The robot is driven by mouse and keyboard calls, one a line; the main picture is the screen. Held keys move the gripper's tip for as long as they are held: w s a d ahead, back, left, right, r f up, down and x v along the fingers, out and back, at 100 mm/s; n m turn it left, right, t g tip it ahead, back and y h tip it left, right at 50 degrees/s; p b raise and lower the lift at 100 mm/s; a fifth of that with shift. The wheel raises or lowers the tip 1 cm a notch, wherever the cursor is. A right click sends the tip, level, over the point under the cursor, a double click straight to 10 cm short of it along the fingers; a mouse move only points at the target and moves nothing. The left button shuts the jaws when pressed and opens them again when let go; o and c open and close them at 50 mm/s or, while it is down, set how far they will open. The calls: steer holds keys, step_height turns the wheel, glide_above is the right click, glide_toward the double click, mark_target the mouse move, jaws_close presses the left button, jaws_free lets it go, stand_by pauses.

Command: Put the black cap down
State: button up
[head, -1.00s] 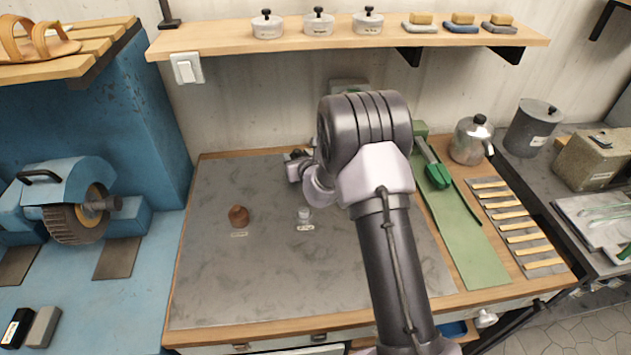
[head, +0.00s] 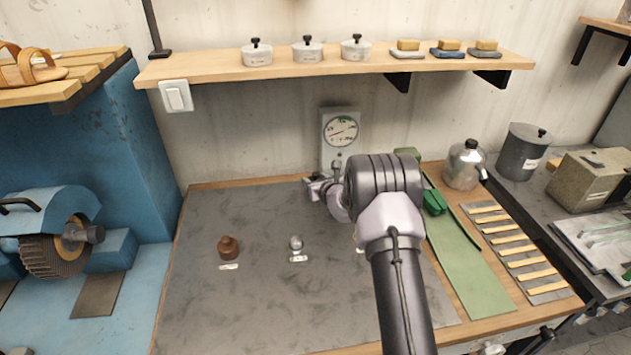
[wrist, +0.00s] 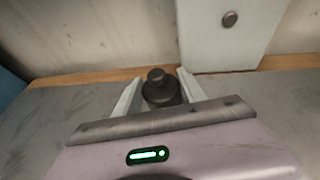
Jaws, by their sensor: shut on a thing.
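The black cap (wrist: 160,92) sits upright between the two pale fingers of my gripper (wrist: 159,84) in the wrist view, with a round knob on top. My gripper is shut on it. In the head view my gripper (head: 318,186) is near the back of the grey worktop (head: 250,300), in front of the dial scale. The cap is hard to make out there, and its height above the worktop cannot be told.
A brown cap-like piece (head: 229,248) and a silver one (head: 296,243) stand on the worktop behind small labels. Another label (head: 360,250) is partly behind my arm. A dial scale (head: 341,130) stands at the back. The worktop's left and front are clear.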

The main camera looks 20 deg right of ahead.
steer(key=o, duration=1.5)
